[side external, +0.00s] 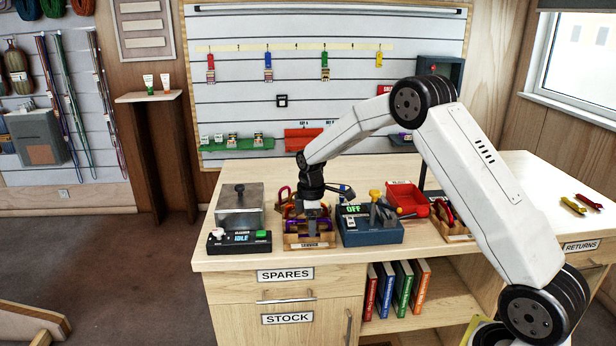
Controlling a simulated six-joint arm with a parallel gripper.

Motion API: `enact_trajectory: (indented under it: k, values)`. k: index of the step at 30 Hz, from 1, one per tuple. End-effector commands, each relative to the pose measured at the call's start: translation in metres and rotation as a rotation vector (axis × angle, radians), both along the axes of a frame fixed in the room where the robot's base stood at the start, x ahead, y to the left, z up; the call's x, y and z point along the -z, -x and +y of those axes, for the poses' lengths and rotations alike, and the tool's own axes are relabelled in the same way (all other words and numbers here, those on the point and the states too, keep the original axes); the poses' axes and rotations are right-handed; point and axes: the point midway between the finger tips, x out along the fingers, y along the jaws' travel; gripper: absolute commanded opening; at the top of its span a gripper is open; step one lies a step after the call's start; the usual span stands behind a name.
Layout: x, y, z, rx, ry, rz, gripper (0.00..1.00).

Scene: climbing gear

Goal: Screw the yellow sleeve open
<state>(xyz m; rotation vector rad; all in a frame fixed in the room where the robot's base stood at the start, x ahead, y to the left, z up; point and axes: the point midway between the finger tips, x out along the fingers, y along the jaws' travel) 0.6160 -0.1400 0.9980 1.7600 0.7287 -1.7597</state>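I cannot make out a yellow sleeve for certain. My gripper (312,212) points down over a wooden tray (308,240) at the front of the bench, left of that device.
A metal-lidded box (239,205) and a control panel reading IDLE (239,242) stand left of the tray. A red bin (405,197) and another wooden tray (452,232) stand right of the device. Loose carabiners (573,205) lie far right. The bench between is clear.

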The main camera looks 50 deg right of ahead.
Motion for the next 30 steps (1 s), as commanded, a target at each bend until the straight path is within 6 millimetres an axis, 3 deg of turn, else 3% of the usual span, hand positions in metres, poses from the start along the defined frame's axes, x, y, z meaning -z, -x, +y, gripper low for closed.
enact_trajectory:
  k: [30]
  values:
    - [0.0088, -0.0059, -0.0065, 0.001, -0.001, 0.002, 0.65]
